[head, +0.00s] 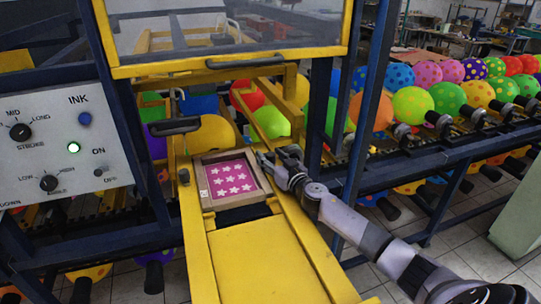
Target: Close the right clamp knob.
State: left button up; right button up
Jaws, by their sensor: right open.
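A printing plate (231,179) with white stars on pink sits in a wooden frame (207,202) on the yellow machine bed (262,262). A small left clamp knob (184,176) shows at the frame's left side. My right gripper (268,160) is at the frame's right edge, over the yellow rail, with its arm coming in from the lower right. Its jaws are open, and I see nothing held in them. The right clamp knob cannot be made out; the gripper seems to cover that spot. My left gripper is out of view.
A yellow-framed window (230,68) with a dark handle hangs above the bed. Dark blue posts (373,90) and a rack of colourful balloons (412,104) stand at the right.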

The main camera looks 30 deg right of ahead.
jog(key=shift+w, duration=0.2)
jog(key=shift+c, duration=0.4)
grip_shut()
